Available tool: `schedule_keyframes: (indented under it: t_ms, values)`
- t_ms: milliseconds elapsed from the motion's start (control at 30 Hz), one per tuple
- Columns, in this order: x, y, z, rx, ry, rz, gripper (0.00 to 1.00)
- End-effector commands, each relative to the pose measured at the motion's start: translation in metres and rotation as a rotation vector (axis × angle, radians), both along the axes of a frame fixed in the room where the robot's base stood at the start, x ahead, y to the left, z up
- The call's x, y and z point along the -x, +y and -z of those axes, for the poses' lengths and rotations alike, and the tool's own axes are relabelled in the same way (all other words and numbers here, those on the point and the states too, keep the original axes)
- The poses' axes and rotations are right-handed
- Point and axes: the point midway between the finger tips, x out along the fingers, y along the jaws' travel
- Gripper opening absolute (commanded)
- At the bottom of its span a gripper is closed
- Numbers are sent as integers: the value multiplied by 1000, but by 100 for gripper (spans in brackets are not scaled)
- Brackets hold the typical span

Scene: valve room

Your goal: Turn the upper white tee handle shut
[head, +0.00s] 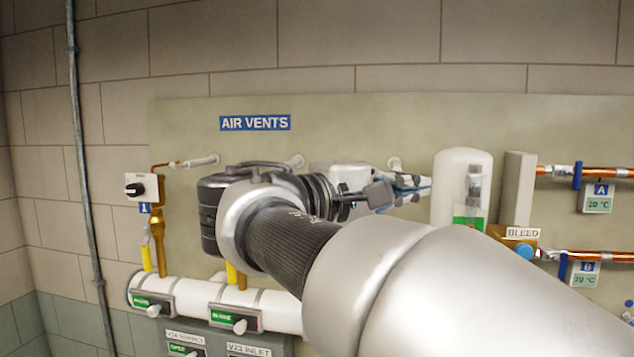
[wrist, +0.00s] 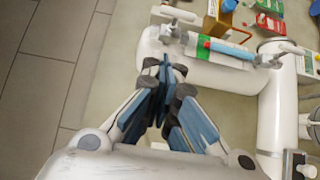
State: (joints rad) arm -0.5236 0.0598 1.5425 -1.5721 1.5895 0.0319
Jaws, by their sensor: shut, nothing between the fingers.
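A short white handle (head: 203,160) sticks out at the end of a thin copper line at the upper left of the panel. My gripper (head: 412,183) is shut and empty, left of a white upright cylinder (head: 447,185). In the wrist view my gripper's fingers (wrist: 163,80) are together in front of the panel, beside the cylinder with its green label (wrist: 240,52). My arm hides the panel's lower middle.
White pipework (head: 285,310) with green labels and small white levers (head: 240,327) runs along the lower left. A BLEED fitting (head: 523,250) and copper lines A and B (head: 600,257) stand at right. An "AIR VENTS" sign (head: 255,123) is above; the wall there is clear.

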Motion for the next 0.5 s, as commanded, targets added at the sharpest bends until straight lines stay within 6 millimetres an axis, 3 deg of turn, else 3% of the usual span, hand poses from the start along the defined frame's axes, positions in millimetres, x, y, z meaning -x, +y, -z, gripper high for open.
schedule_keyframes:
  t_ms: [267, 500]
  values:
    - [-28, -54, -1, 0, 2, 5, 0]
    - [-17, -83, -1, -2, 1, 1, 0]
